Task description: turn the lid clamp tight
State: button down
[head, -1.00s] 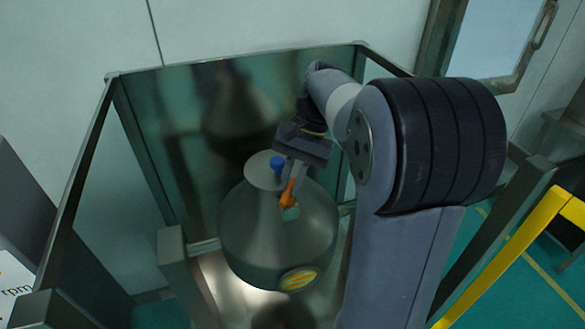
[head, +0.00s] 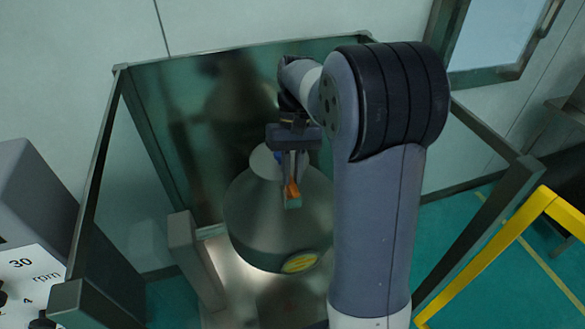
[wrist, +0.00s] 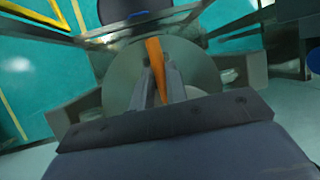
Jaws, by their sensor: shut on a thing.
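The lid clamp shows as an orange lever (head: 292,190) on the upper side of a grey domed vessel (head: 255,215). My gripper (head: 293,178) points down at the lever, and its fingers are shut on it. In the wrist view the orange lever (wrist: 156,70) lies between the two grey fingers (wrist: 160,85), with the round vessel top behind. The clamp's inner parts are hidden.
A dark metal frame with glass-like panels (head: 190,110) surrounds the vessel. A control box marked rpm (head: 35,265) stands at the left. A yellow rail (head: 495,250) stands at the right, with green floor beyond it.

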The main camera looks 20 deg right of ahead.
dwell(0.4)
jog(key=c, duration=1.4)
grip_release()
jog(key=v, duration=1)
jog(key=shift+w+r, duration=0.15)
jog(key=shift+r, duration=0.25)
jog(key=shift+f, duration=0.1)
jog(key=x, duration=1)
jog(key=shift+f, duration=0.35)
